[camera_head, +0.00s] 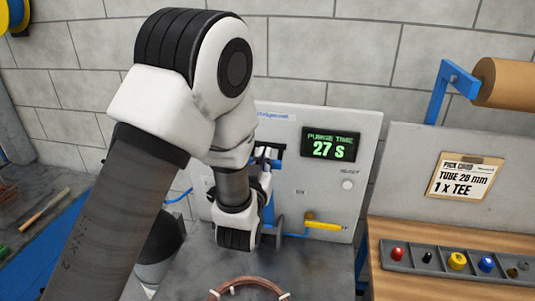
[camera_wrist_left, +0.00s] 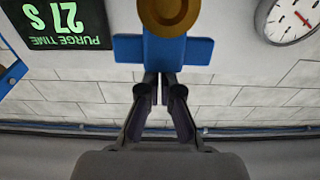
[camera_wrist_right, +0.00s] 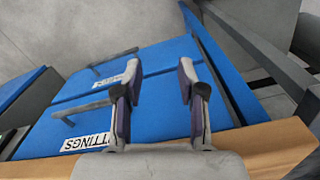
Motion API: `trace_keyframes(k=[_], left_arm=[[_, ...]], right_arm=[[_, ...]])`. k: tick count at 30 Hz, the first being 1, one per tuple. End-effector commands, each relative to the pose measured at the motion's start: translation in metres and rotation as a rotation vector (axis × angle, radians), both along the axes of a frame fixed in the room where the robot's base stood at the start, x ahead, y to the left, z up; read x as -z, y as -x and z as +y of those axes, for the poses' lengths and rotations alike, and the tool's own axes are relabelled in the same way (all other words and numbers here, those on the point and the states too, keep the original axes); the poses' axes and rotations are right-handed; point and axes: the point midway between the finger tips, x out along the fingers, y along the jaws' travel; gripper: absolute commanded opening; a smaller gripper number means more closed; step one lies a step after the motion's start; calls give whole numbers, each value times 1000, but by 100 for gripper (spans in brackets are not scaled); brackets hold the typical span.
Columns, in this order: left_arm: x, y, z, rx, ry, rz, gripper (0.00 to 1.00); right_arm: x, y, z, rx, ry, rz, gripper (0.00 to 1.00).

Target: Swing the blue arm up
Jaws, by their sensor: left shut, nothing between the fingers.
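In the left wrist view, which shows the scene upside down, a blue bar (camera_wrist_left: 198,50) stands out from the panel with a round brass fitting (camera_wrist_left: 170,12) beside it. My left gripper (camera_wrist_left: 163,82) is shut and empty, its fingertips close to the bar; I cannot tell if they touch it. In the head view my left arm covers much of the panel (camera_head: 320,205), and only small blue parts (camera_head: 265,162) show by the wrist. My right gripper (camera_wrist_right: 158,75) is open and empty over blue drawers (camera_wrist_right: 150,95).
A purge display (camera_head: 331,145) reads 27 s. A yellow-handled part (camera_head: 323,225) sits low on the panel. A copper tube ring (camera_head: 248,283) lies on the grey bench in front. A grey strip of coloured fittings (camera_head: 440,259) and a pick card (camera_head: 465,178) are at the right.

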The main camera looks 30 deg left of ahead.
Motion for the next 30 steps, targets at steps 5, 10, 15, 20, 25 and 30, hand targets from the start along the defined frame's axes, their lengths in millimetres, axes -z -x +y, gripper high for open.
trace_keyframes(k=[5,10,15,20,25,30], left_arm=[[5,3,-1,3,1,14,0],[4,3,-1,3,1,12,0],[4,-9,2,2,3,6,0],[1,-35,9,1,3,5,0],[-3,-44,12,2,1,7,0],[-3,-44,12,2,1,7,0]], right_arm=[[0,0,0,0,0,1,40],[0,0,0,0,0,1,40],[6,0,0,0,0,1,40],[16,0,0,0,0,1,40],[17,1,0,0,0,1,40],[16,0,0,0,0,1,40]])
